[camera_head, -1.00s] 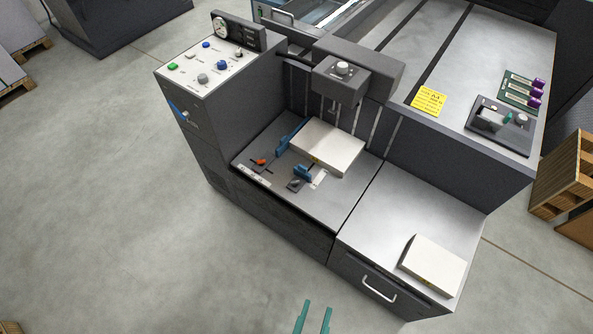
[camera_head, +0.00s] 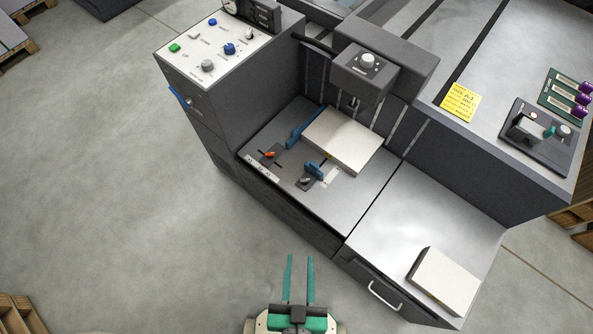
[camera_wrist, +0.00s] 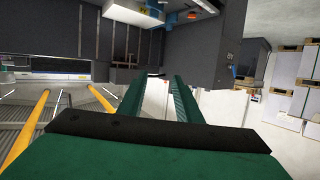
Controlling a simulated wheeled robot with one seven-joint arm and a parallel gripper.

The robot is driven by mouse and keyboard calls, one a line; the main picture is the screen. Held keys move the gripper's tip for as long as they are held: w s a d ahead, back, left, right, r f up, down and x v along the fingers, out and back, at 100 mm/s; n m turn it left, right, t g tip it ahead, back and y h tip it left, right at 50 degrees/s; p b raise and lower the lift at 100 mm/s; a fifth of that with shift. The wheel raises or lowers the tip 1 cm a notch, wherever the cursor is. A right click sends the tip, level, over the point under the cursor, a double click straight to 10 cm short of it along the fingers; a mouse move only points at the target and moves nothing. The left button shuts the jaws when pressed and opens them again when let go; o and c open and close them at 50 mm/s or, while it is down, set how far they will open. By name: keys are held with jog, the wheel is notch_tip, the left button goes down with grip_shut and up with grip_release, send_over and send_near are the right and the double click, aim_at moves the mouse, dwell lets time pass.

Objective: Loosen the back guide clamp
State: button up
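On the feeder deck (camera_head: 345,205) two blue guides flank a white paper stack (camera_head: 343,139). One blue guide (camera_head: 303,130) stands by the stack's left side, with an orange-red clamp lever (camera_head: 269,154) in front of it. The other, shorter blue guide (camera_head: 315,171) stands at the stack's near side, with a grey clamp lever (camera_head: 306,181) beside it. No readable label tells which clamp is the back one. My gripper (camera_head: 300,258) is open and empty, in front of the machine and apart from both clamps. Its green fingers also show spread in the wrist view (camera_wrist: 165,80).
A control panel (camera_head: 213,47) with buttons and knobs stands left of the deck. A dark feeder head (camera_head: 367,70) overhangs the stack. To the right, a lower side table (camera_head: 430,215) holds another paper stack (camera_head: 446,279), above a drawer handle (camera_head: 384,297).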

jog(key=w+f+m+g, duration=0.1)
jog(key=w+f+g, duration=0.1)
jog(key=w+f, duration=0.45)
jog(key=w+f+m+g, duration=0.2)
jog(key=w+f, duration=0.1)
jog(key=f, duration=0.7)
jog(key=m+g+h, duration=0.3)
jog(key=m+g, duration=0.3)
jog(key=m, duration=0.2)
send_near(307, 179)
jog(key=s+f, duration=0.1)
jog(key=s+d+f, duration=0.1)
jog(key=f, duration=0.1)
jog(key=s+d+f, duration=0.1)
jog(key=f, duration=0.1)
jog(key=shift+s, duration=0.4)
jog(key=w+a+r+m+g+h, duration=0.2)
jog(key=w+a+r+m+g, duration=0.25)
jog(key=w+r, duration=0.25)
jog(key=shift+t, duration=0.35)
jog(key=x, duration=1)
jog(key=shift+d, duration=0.1)
jog(key=shift+c, duration=0.3)
grip_shut()
